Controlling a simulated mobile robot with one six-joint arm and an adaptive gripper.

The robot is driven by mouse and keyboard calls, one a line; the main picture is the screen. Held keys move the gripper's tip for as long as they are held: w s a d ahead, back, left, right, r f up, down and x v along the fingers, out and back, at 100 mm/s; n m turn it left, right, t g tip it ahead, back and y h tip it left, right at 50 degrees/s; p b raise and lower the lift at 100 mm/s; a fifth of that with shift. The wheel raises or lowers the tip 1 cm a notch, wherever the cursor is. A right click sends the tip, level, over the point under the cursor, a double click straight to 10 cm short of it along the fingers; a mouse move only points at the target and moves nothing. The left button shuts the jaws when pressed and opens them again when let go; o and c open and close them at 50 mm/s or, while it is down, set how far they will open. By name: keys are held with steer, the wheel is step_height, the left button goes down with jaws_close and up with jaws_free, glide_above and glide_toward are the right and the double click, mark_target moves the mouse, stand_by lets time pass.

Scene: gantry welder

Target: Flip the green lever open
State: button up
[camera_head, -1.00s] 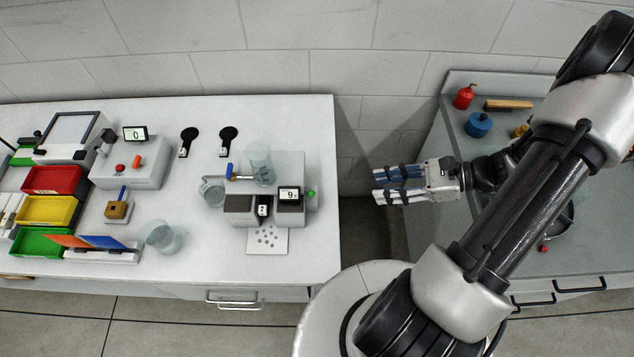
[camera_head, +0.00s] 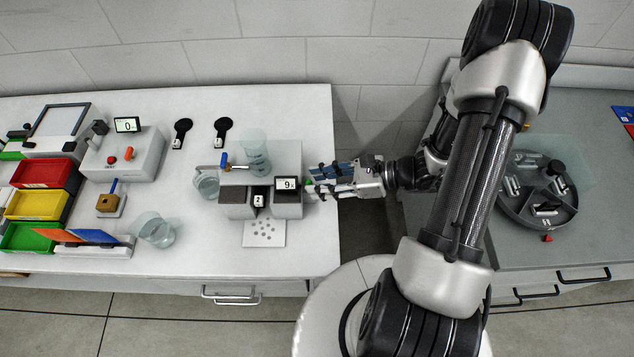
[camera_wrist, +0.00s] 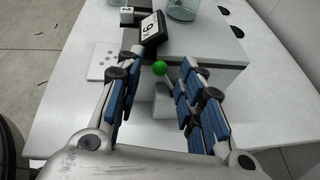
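My gripper (camera_wrist: 155,75) is open, with one blue-padded finger on each side of the knob. The knob appears between the fingertips, and I see no clear contact. In the head view my gripper (camera_head: 318,182) is at the right side of the machine (camera_head: 237,205), pointing left, and mostly hides the lever there.
A display reading 9 (camera_head: 288,184) and a clear beaker (camera_head: 255,152) sit on the machine. A perforated plate (camera_head: 264,233) lies in front. Another beaker (camera_head: 155,229) stands farther left. A gap separates this table from the right bench (camera_head: 590,225), which holds a round tray (camera_head: 512,205).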

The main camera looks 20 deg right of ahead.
steer(key=shift+w+a+f, duration=0.25)
steer(key=shift+a, duration=0.3)
steer(key=shift+c, duration=0.5)
jaws_close()
